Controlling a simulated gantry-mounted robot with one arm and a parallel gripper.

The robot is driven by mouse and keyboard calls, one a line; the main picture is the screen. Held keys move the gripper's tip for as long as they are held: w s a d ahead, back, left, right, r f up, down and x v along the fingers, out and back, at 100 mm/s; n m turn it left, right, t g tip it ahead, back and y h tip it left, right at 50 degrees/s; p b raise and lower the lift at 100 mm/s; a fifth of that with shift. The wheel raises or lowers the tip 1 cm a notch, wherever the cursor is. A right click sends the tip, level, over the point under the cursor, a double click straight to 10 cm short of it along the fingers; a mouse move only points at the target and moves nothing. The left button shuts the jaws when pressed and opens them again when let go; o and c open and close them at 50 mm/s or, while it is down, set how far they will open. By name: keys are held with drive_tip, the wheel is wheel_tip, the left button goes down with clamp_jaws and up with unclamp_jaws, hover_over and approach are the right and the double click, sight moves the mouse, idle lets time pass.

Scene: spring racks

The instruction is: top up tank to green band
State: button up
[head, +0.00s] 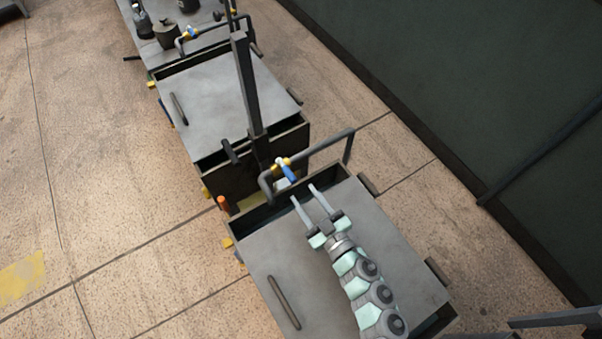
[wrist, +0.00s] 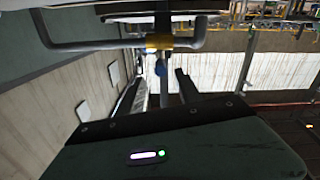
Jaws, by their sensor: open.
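The near tank (head: 345,245) is a dark box under a grey sliding lid, with a narrow open strip at its far end. A grey pipe (head: 325,142) arches over that end, with a yellow fitting and a blue tap handle (head: 287,170). The pipe and blue handle (wrist: 160,67) also show in the wrist view. My gripper (head: 303,192) is open and empty, its two fingers pointing at the tap from just short of it. No liquid level or green band can be made out.
A second lidded tank (head: 225,90) stands behind, with a dark upright post (head: 247,85) between the two. Dark pots (head: 167,33) stand on a surface at the far end. A dark green wall (head: 480,80) runs along the right.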

sight(291, 175)
drive_tip(key=x, duration=0.7)
drive_tip(key=shift+w+a+r+p, duration=0.15)
drive_tip(key=shift+w+r+p, duration=0.05)
drive_tip(key=shift+w+p, duration=0.1)
drive_tip(key=shift+w+a+f, duration=0.15)
drive_tip(key=shift+w+a, duration=0.1)
drive_tip(key=shift+w, duration=0.2)
drive_tip(key=shift+c, duration=0.4)
clamp_jaws()
